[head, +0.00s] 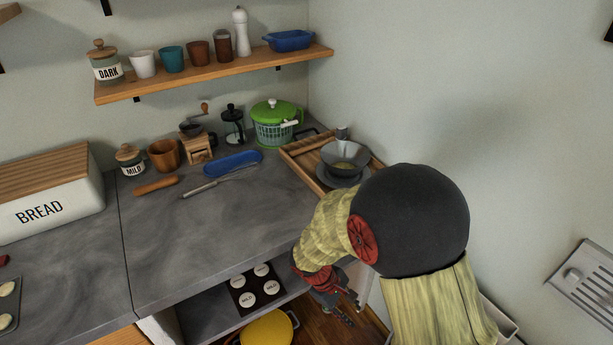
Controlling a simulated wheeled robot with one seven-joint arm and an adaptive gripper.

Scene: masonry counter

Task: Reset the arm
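My arm reaches in from the lower right and bends down in front of the counter's right end. My gripper (351,310) hangs low beside the counter's front edge, above the wooden floor. Its two dark fingers look spread apart, with nothing seen between them. The gripper is small in this view and partly in shadow. My arm hides part of the counter's right corner.
A yellow pot (267,329) stands below.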

